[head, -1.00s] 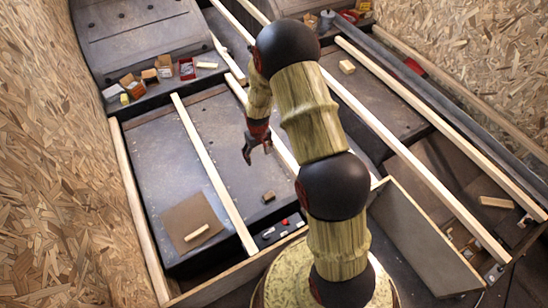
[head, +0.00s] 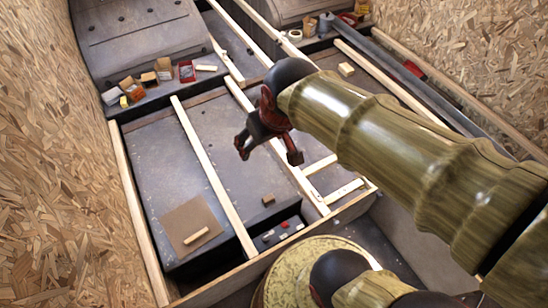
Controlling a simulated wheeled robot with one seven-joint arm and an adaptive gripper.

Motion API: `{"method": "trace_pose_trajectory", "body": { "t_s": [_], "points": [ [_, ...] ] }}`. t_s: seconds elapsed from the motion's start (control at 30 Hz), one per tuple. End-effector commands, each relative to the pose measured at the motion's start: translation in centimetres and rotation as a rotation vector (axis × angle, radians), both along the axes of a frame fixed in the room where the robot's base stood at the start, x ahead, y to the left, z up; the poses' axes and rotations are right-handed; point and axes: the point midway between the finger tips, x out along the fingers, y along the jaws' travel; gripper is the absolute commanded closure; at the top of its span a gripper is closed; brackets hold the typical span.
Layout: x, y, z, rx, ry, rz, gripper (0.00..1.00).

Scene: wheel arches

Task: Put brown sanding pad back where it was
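A small brown block (head: 268,199), which looks like the sanding pad, lies on the dark grey panel right of the middle wooden strip. A flat brown square sheet (head: 176,216) lies on the panel at lower left, with a pale wooden block (head: 196,236) on it. I cannot tell for certain which brown thing is the sanding pad. My gripper (head: 268,154) hangs above the panels in the middle of the head view, apart from both. Its fingers are spread and nothing shows between them.
Pale wooden strips (head: 205,165) run lengthwise over the panels. Small boxes (head: 148,79) and a red tray (head: 186,71) stand on the far left ledge. A dark tray (head: 278,233) sits near the front board. Chipboard walls (head: 50,150) bound both sides. The left panel is mostly clear.

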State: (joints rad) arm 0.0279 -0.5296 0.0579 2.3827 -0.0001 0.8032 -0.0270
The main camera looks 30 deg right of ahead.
Motion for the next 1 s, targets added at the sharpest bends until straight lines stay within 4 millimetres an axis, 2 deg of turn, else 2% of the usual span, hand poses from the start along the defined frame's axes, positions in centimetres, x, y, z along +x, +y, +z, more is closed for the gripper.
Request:
{"method": "trace_pose_trajectory", "body": {
  "t_s": [0.03, 0.1, 0.2, 0.3, 1.0],
  "points": [
    [-1.6, 0.3, 0.7, 0.002, -0.022, 0.002, 0.34],
    [-3.5, 0.5, 1.3, 0.005, -0.038, 0.004, 0.34],
    [-5.6, 0.8, 1.6, 0.008, -0.053, 0.004, 0.34],
    [-6.7, 0.9, 1.8, 0.011, -0.062, 0.003, 0.34],
    [-7.1, 0.9, 1.8, 0.012, -0.064, 0.004, 0.34]
  ]
}}
